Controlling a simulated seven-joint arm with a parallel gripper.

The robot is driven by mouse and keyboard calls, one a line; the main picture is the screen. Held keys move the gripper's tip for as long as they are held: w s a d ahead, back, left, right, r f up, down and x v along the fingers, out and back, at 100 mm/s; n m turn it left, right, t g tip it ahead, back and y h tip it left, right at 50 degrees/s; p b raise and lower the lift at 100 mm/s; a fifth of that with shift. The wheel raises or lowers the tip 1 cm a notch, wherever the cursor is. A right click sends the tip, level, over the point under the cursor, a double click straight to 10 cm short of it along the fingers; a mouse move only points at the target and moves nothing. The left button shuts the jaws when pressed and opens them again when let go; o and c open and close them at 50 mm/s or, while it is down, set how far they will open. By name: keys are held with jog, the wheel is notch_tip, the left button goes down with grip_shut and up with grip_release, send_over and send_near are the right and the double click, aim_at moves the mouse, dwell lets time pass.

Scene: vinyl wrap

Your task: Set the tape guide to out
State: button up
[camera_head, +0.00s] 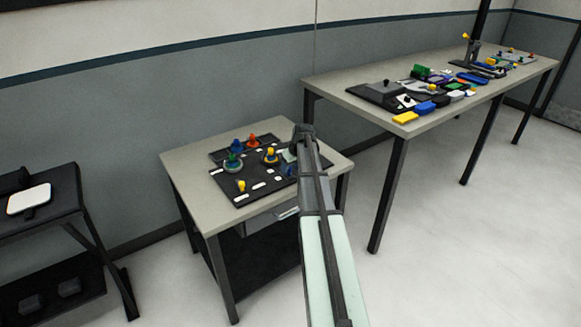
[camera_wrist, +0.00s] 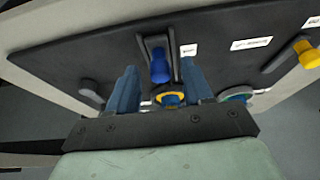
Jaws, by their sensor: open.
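A dark control panel (camera_head: 228,188) lies on the small table and fills much of the wrist view (camera_wrist: 90,50). My gripper (camera_wrist: 160,74) is open over it, one finger on each side of a blue knob (camera_wrist: 158,66) in a dark slotted track. I cannot tell whether the fingers touch the knob. A round yellow-and-blue knob (camera_wrist: 170,99) sits nearer the palm, partly hidden by my gripper. The labels are too small to read, so I cannot tell which control is the tape guide. In the head view my arm hides part of the panel's right side.
A yellow lever (camera_wrist: 305,53) and a green-rimmed dial (camera_wrist: 236,97) are right of my gripper in the wrist view. A strip with blue and red-orange knobs (camera_head: 252,140) lies behind the panel. A long table (camera_head: 450,120) with many parts stands to the right.

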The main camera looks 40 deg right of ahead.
jog(key=shift+r, duration=0.1)
jog(key=v, duration=1.3)
jog(key=shift+s+r, duration=0.2)
jog(key=shift+r, duration=0.05)
